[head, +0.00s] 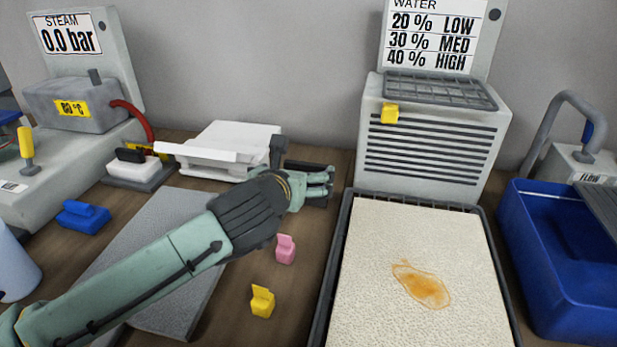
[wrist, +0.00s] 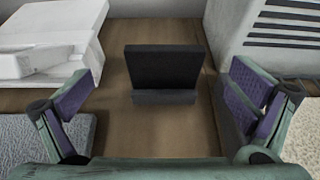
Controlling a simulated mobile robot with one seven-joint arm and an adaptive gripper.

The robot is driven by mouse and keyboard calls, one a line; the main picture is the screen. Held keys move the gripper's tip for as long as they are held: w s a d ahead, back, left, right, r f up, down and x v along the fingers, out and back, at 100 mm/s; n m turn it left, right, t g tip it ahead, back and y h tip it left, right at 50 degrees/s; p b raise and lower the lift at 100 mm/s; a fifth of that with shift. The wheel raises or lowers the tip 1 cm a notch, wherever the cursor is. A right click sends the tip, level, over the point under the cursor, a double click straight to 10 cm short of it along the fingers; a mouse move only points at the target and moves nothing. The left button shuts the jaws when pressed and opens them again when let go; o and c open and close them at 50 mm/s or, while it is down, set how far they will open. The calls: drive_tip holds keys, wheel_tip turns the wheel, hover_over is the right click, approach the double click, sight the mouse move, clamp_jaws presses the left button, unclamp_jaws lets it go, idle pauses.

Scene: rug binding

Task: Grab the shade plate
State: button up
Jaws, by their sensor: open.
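A black plate (wrist: 166,68), which I take to be the shade plate, stands upright on a low dark foot in the wrist view. It stands on the brown table, centred ahead of my gripper (wrist: 162,98). My two fingers are wide apart, left and right of the plate, with nothing between the pads. In the head view the plate (head: 306,166) shows only in part, as dark pieces behind my gripper (head: 326,183). I cannot tell from these views how far the fingers reach along it.
A white device (head: 228,146) is close on the left, a grey vented water unit (head: 432,135) on the right. A cream rug (head: 380,260) with an orange stain lies in a dark tray. Pink (head: 286,250) and yellow (head: 262,302) clips and a grey mat (head: 170,225) lie nearer.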

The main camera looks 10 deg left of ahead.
sight(306, 167)
drive_tip(key=x, duration=0.2)
drive_tip(key=p+x, duration=0.1)
drive_tip(key=x, duration=0.2)
drive_tip(key=p+x, duration=0.1)
drive_tip(key=x, duration=0.2)
drive_tip(key=shift+d+r, duration=0.1)
drive_tip(key=shift+d, duration=0.2)
drive_tip(key=shift+s, duration=0.1)
drive_tip(key=c, duration=1.1)
